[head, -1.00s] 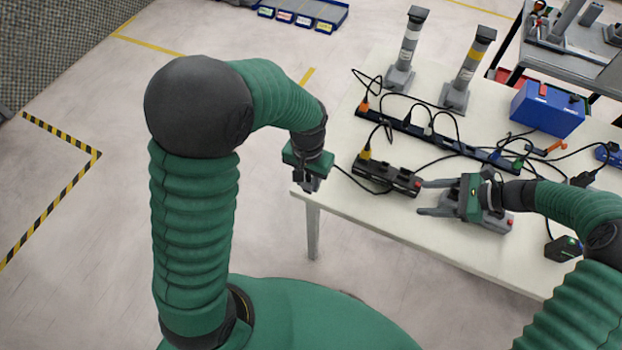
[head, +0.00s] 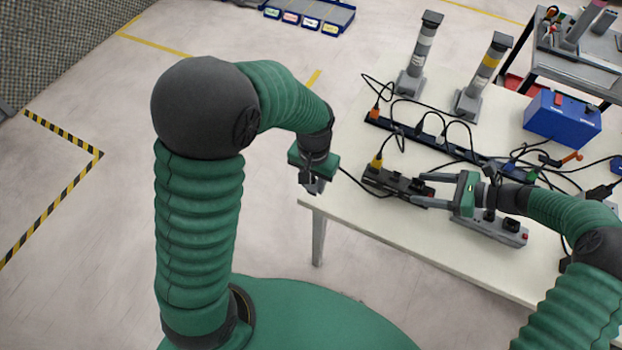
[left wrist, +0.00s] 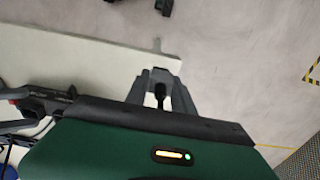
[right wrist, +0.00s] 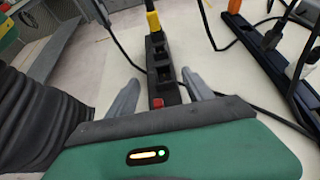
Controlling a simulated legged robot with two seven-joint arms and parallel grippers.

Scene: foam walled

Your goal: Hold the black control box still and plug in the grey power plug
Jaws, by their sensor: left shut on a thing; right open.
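The black control box (head: 382,178), long with sockets and a red switch at its near end, lies on the table with a yellow plug in its far end. It also shows in the right wrist view (right wrist: 160,65). My right gripper (head: 420,190) is open, its fingers on either side of the box's near end; contact cannot be told. My left gripper (head: 312,186) is beyond the table's left edge, shut on the grey power plug, which is mostly hidden by the fingers. A dark piece shows between them in the left wrist view (left wrist: 160,92).
A long black power strip (head: 440,143) with several plugs lies behind the box. A grey box (head: 490,228) is under my right gripper. Two grey posts (head: 420,60) (head: 487,72) and a blue box (head: 562,118) stand farther back. Loose black cables cross the table.

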